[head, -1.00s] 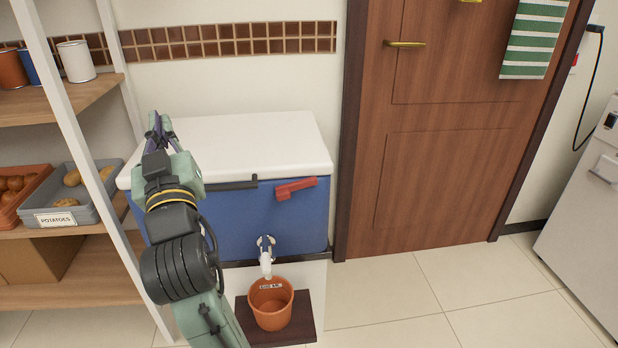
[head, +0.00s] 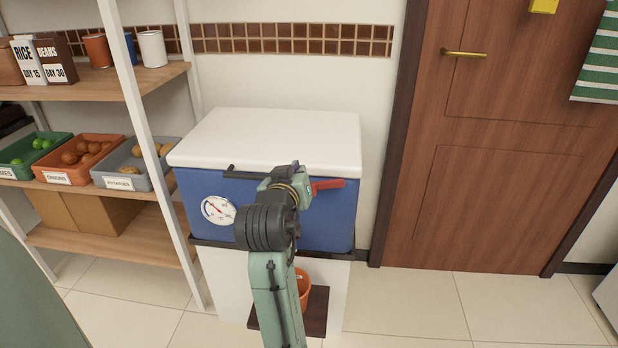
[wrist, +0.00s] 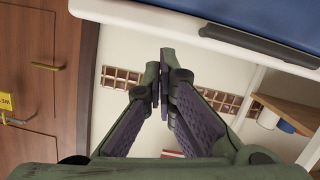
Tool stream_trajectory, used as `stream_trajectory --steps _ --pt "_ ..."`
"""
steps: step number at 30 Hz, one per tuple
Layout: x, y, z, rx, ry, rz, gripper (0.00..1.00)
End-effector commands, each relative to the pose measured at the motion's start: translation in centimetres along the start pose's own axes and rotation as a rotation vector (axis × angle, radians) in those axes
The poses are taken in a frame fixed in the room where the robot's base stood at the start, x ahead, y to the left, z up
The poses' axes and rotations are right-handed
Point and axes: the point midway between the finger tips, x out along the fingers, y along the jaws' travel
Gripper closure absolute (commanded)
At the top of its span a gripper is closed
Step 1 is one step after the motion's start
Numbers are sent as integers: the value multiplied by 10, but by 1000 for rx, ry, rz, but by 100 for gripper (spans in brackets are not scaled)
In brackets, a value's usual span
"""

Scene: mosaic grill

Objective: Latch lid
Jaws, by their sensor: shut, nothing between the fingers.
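The blue cooler (head: 335,225) has its white lid (head: 275,140) lying flat on top in the head view. The red latch (head: 328,184) sticks out to the right at the cooler's upper front, just under the lid edge, with its left part hidden by my arm. My gripper (wrist: 163,80) is shut and empty, its fingertips together in the wrist view. In the head view my gripper's body is in front of the cooler, beside the latch; I cannot tell whether it touches. The black lid handle (wrist: 255,45) also shows in the wrist view.
A shelf unit with bins, such as the potatoes bin (head: 135,165), stands left of the cooler. An orange bucket (head: 304,288) sits below, partly hidden by my arm. A wooden door (head: 490,160) is to the right. The floor in front of it is clear.

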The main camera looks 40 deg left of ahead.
Motion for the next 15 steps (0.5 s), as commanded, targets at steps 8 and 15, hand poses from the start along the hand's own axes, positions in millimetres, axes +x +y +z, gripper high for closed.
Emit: stream_trajectory --steps 8,15 --pt "59 1 -1 0 -2 1 100" --pt "64 0 33 0 -1 0 100"
